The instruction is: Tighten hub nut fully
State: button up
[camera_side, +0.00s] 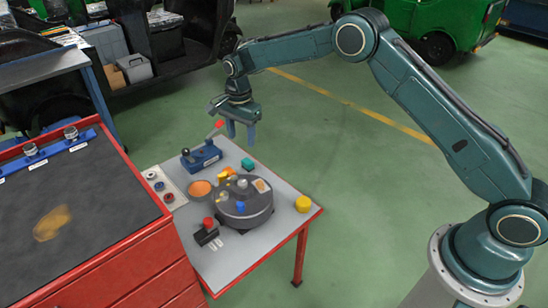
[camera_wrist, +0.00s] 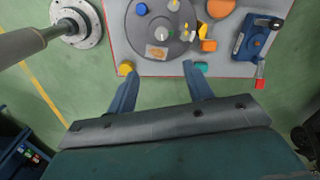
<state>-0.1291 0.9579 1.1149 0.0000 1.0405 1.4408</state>
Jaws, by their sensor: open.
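A dark grey round hub (camera_side: 246,211) sits on a small grey table with red legs. In the wrist view the hub (camera_wrist: 160,22) shows small pale pegs or nuts, a blue knob (camera_wrist: 141,9) and an orange-and-white label (camera_wrist: 156,52) on top. I cannot tell which small part is the hub nut or how tight it is. My gripper (camera_side: 241,140) hangs above the table's far edge, pointing down, apart from the hub. In the wrist view my gripper (camera_wrist: 158,72) is open with nothing between its fingers; the hub lies beyond the fingertips.
A red cabinet (camera_side: 95,205) adjoins at left.

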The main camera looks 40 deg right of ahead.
jog(key=m, duration=0.1)
send_over(242, 182)
notch_tip(242, 182, down, 4)
jog(key=shift+s, duration=0.1)
jog(key=shift+f, duration=0.1)
notch_tip(242, 182, down, 14)
jog(key=shift+r, duration=0.2)
dwell(0.5)
jog(key=c, duration=1)
